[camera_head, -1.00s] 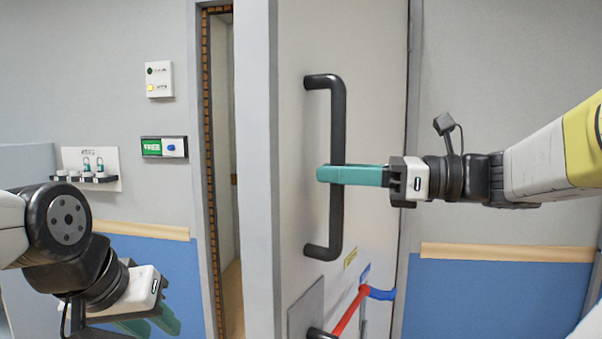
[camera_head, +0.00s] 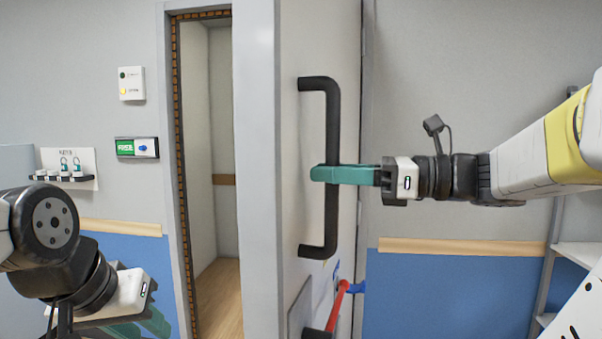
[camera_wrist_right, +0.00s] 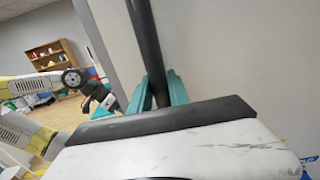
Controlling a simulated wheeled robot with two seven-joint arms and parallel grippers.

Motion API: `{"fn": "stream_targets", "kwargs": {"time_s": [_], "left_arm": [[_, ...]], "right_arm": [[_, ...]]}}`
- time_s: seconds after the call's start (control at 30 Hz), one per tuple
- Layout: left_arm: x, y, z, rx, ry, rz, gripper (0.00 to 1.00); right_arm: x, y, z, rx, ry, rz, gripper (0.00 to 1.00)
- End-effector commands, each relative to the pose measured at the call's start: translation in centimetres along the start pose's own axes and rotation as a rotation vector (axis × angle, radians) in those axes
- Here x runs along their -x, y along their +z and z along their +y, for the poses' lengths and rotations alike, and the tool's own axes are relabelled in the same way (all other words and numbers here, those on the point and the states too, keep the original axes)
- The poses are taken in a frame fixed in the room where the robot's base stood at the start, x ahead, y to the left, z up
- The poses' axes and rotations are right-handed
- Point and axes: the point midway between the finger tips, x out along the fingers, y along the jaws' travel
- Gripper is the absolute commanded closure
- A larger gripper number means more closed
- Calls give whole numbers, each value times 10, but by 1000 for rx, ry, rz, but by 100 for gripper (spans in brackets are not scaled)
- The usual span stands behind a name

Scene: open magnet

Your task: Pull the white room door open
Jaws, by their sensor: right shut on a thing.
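The white door (camera_head: 292,140) stands partly open, with a gap between its edge and the frame at left. Its black vertical handle (camera_head: 333,110) is on the face toward my right arm. My right gripper (camera_head: 325,174) is shut on the handle at about mid-height. In the right wrist view, the teal fingers (camera_wrist_right: 160,92) lie on both sides of the black bar. My left gripper (camera_head: 140,325) is low at the left, away from the door, with its fingertips partly cut off by the frame's lower edge.
The doorway (camera_head: 210,170) shows a bare room with a wooden floor. A red lever (camera_head: 338,305) sits low on the door. Wall boxes (camera_head: 137,147) and a key rack (camera_head: 68,165) are at left. Shelving (camera_head: 575,255) stands at right. A wooden bookcase (camera_wrist_right: 48,62) shows in the wrist view.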

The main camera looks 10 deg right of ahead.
Motion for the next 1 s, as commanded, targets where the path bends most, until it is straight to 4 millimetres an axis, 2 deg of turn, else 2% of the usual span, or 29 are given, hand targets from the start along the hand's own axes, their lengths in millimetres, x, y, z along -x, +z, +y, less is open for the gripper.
{"fn": "stream_targets", "kwargs": {"time_s": [0.17, 0.2, 0.3, 0.67, 0.77, 1.0], "left_arm": [[0, 0, 0, 0, 0, 0, 66], [0, 0, 0, 0, 0, 0, 66], [0, 0, 0, 0, 0, 0, 66], [0, 0, 0, 0, 0, 0, 66], [0, 0, 0, 0, 0, 0, 66], [0, 0, 0, 0, 0, 0, 66]], "right_arm": [[0, 2, 0, 4, -1, -4, 100], [0, 2, 0, 4, -2, -4, 74], [1, 2, 0, 3, -2, -3, 57], [4, 1, -1, 1, -3, -1, 57], [15, 0, -1, 1, -4, -1, 57], [57, 0, -1, 0, -5, -1, 57]]}}
